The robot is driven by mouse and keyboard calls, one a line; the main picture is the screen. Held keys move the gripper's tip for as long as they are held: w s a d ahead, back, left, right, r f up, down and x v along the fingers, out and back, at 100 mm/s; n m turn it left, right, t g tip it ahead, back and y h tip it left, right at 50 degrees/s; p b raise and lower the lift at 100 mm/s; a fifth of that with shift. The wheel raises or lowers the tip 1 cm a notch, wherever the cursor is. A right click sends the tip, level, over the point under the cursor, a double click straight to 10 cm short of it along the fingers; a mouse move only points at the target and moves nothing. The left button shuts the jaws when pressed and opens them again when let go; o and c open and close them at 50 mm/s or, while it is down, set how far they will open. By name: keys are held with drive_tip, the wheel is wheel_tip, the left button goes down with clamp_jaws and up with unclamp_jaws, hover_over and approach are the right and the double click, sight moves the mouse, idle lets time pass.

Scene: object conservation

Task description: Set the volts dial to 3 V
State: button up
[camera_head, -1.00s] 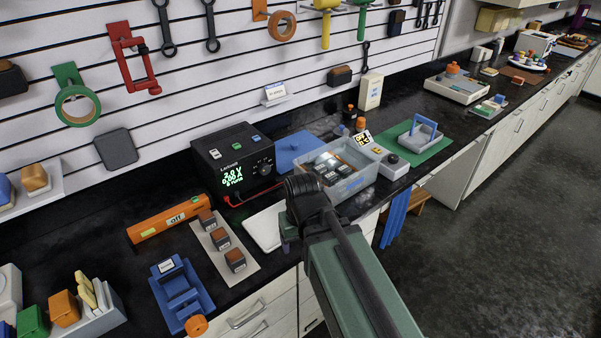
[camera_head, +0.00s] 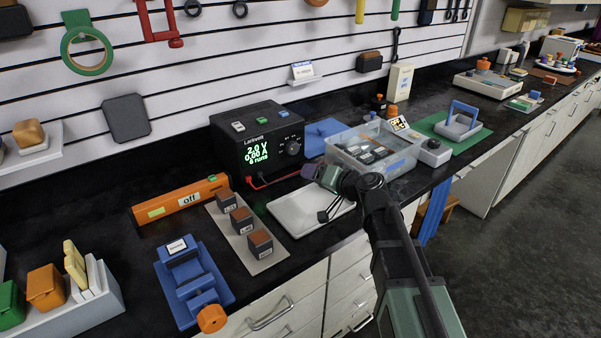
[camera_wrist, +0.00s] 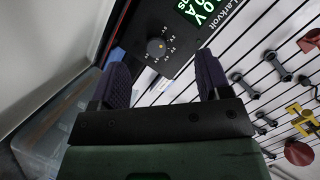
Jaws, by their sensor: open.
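The black power supply (camera_head: 226,160) stands against the wall, and its green display (camera_head: 257,155) reads 2.0 V and 0.00 A. Its round volts dial (camera_head: 294,148) is on the right of the front face. My gripper (camera_head: 312,172) is in front of and slightly below the dial. In the wrist view its two purple fingers (camera_wrist: 163,68) are open and empty, with the dial beyond them, apart from the tips.
A clear bin (camera_head: 345,160) of small parts stands close right of my gripper. A white tray (camera_head: 300,212) lies below it. Red leads (camera_head: 275,182) run from the supply's front. Dark blocks on a pad (camera_head: 262,266) and an orange bar (camera_head: 165,206) lie to the left.

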sight(294, 151)
drive_tip(key=w+m+t+b, duration=0.1)
drive_tip(key=w, duration=0.1)
drive_tip(key=w+f+m+t+b, duration=0.1)
drive_tip(key=w, duration=0.1)
drive_tip(key=w+f+m+t+b, duration=0.1)
drive_tip(key=w+t+b, duration=0.1)
drive_tip(key=shift+w+a, duration=0.15)
drive_tip(key=shift+r+m, duration=0.25)
drive_tip(key=shift+m, duration=0.05)
drive_tip(key=x, duration=1)
drive_tip(key=shift+w+a+r, duration=0.15)
drive_tip(key=shift+w+a, duration=0.05)
drive_tip(key=shift+w, duration=0.1)
drive_tip(key=shift+c, duration=0.2)
drive_tip(key=c, duration=0.9)
